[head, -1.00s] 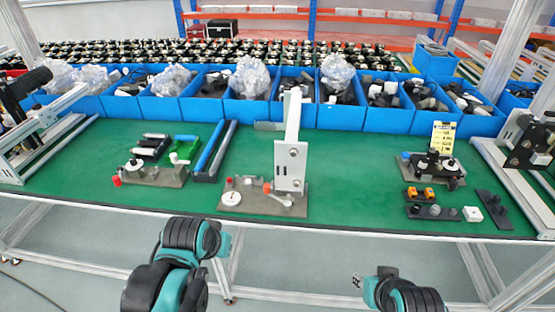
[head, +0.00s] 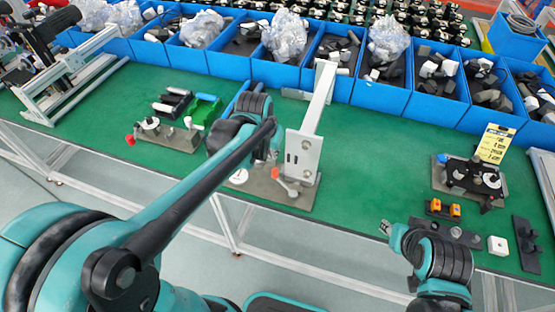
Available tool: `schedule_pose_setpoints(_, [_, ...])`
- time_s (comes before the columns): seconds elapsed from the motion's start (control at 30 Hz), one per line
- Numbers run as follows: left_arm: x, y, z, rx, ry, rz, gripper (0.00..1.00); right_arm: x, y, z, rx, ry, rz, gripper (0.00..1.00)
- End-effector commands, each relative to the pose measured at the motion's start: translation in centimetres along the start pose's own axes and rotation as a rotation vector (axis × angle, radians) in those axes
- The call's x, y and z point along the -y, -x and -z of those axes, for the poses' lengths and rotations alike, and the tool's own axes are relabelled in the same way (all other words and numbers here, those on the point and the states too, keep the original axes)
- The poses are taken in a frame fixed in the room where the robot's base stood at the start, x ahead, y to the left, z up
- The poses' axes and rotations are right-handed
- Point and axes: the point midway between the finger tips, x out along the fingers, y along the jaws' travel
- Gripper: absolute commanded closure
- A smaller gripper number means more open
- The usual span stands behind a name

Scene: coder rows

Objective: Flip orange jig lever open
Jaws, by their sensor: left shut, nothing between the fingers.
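The jig (head: 305,196) is a grey-brown base plate near the front edge of the mat, with a tall light-grey upright bracket (head: 303,150) on it. Its small lever (head: 284,185) has an orange end (head: 275,173) and lies low in front of the bracket. My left gripper (head: 268,152) is shut and empty, just above and left of the orange end, apart from it as far as I can see. My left arm hides part of the jig's left side. My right gripper (head: 387,229) is near the front edge, right of the jig; its fingers are too small to read.
A second jig with a red knob (head: 130,139) stands to the left. A black fixture (head: 470,178) with a yellow card (head: 494,143) stands at right. Blue bins (head: 285,74) line the back. The green mat (head: 375,160) between jig and black fixture is clear.

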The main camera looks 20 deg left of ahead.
Motion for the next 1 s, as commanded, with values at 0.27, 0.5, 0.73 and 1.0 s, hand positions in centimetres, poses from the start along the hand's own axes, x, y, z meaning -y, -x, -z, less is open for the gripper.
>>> schedule_pose_setpoints(0.27, [0.0,-4.0,-0.1,-0.001,0.0,0.0,1.0,0.0,-1.5,-1.1,0.0,0.0,0.0,0.67])
schedule_pose_setpoints(0.5, [0.0,-8.1,-0.1,-0.001,0.0,0.0,1.0,0.0,-2.9,-2.0,0.0,0.0,0.0,0.67])
schedule_pose_setpoints(0.73, [0.0,-9.8,0.0,-0.001,0.0,0.0,1.0,0.0,-3.4,-2.4,0.0,0.0,0.0,0.67])
schedule_pose_setpoints(1.0, [0.0,-9.9,0.0,-0.001,0.0,0.0,1.0,0.0,-3.4,-2.4,0.0,0.0,0.0,0.67])
